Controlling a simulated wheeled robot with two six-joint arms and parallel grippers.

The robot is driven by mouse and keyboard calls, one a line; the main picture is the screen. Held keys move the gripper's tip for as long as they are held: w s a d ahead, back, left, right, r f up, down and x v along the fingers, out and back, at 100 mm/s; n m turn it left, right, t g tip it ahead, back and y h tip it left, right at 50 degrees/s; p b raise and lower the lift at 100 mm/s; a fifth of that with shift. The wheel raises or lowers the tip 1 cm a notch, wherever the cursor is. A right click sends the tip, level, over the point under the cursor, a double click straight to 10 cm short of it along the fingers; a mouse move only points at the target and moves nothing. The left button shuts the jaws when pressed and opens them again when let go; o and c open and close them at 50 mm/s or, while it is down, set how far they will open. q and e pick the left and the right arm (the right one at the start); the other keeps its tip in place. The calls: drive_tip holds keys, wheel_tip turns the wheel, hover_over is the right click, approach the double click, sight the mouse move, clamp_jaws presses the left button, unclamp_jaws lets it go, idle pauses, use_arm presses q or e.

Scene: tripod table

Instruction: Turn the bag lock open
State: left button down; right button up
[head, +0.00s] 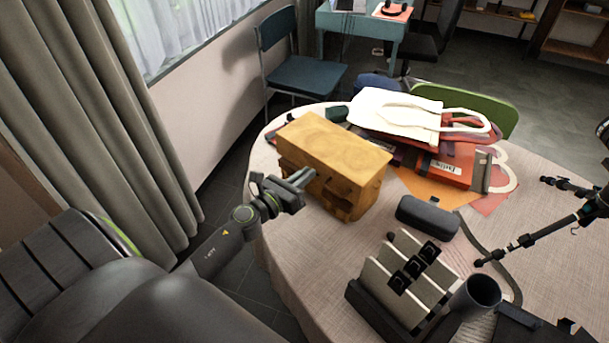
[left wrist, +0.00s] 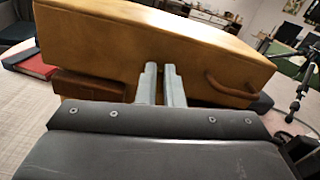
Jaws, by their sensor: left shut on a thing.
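The tan leather bag (head: 335,148) stands upright on the round table, with a boxy shape and a flap over its front. It also fills the upper part of the left wrist view (left wrist: 150,35). My left gripper (head: 308,179) reaches the bag's front face from the left. In the left wrist view its two fingers (left wrist: 163,75) are close together at the front, just under the flap edge. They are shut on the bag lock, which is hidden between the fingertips. A brown handle (left wrist: 230,86) shows to their right. My right gripper is not in view.
A dark case (head: 427,216) and a file holder (head: 378,305) stand right of the bag. A white tote (head: 395,115) and red folders lie behind it. A black tripod (head: 545,232) is at the right. The tablecloth (head: 300,250) before the bag is clear.

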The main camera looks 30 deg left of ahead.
use_arm(q)
drive_tip(key=shift+a+f+n+p, duration=0.2)
drive_tip(key=shift+n+p, duration=0.25)
drive_tip(key=shift+n, duration=2.2)
drive_tip(key=shift+a+f+n+p, duration=0.15)
drive_tip(key=shift+n+p, duration=0.35)
drive_tip(key=shift+n, duration=2.1)
drive_tip(key=shift+a+f+n+p, duration=0.1)
drive_tip(key=shift+f+n+p, duration=0.25)
drive_tip(key=shift+n, duration=2.3)
drive_tip(key=c, duration=1.6)
unclamp_jaws()
drive_tip(key=shift+o, duration=0.2)
